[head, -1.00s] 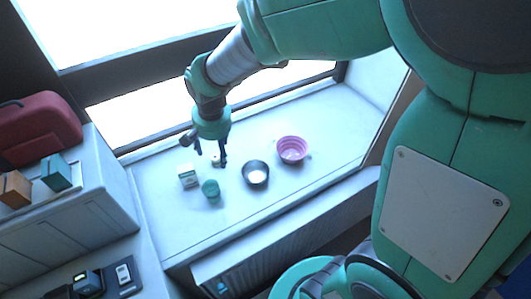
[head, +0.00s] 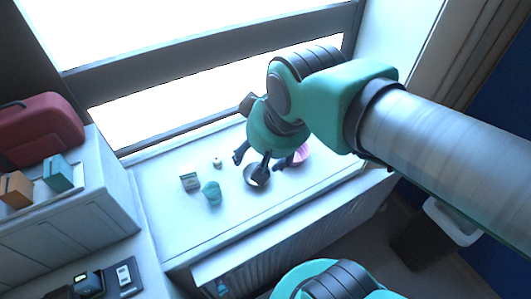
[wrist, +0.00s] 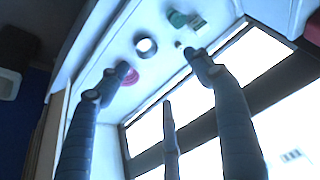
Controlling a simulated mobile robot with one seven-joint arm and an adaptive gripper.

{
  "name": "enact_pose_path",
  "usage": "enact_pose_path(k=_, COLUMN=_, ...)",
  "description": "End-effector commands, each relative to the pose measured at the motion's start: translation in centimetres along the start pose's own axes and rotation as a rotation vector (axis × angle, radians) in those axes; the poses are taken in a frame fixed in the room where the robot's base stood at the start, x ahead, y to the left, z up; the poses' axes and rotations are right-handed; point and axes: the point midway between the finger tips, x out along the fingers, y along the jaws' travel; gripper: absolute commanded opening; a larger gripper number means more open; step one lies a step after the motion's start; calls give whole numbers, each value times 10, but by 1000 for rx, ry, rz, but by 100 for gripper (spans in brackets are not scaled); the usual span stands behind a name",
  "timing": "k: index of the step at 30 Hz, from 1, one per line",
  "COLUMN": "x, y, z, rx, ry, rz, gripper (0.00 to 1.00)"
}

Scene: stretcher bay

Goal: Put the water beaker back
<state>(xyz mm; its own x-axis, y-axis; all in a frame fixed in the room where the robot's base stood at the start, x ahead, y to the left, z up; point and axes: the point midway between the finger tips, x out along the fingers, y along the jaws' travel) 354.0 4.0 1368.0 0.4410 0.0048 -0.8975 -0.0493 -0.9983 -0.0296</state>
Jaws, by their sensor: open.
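A small teal cup (head: 211,193), the only beaker-like thing I see, stands upright on the white window ledge (head: 185,235). It also shows at the top of the wrist view (wrist: 176,18). I cannot tell whether it holds water. My gripper (head: 256,164) is open and empty, to the right of the cup, near a dark bowl (head: 254,182) with a pale inside. In the wrist view the spread fingers of my gripper (wrist: 157,62) show the dark bowl (wrist: 146,46) beyond and between their tips. The fingers partly hide the bowl in the head view.
A pink bowl (head: 302,154) sits right of the dark bowl, partly hidden by my gripper. A white-and-green box (head: 189,178) stands beside the teal cup, and a tiny pale item (head: 217,162) lies behind. The window borders the ledge. A red case (head: 40,128) is at left.

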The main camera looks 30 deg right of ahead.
Motion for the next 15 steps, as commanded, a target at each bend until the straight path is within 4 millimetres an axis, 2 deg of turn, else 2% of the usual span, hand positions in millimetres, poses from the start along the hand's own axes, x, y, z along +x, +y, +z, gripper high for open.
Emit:
enact_pose_path(k=6, x=-17, y=4, z=18, rx=-48, ry=32, rz=3, gripper=65)
enact_pose_path(k=15, x=-19, y=5, z=21, rx=-58, ry=35, rz=4, gripper=65)
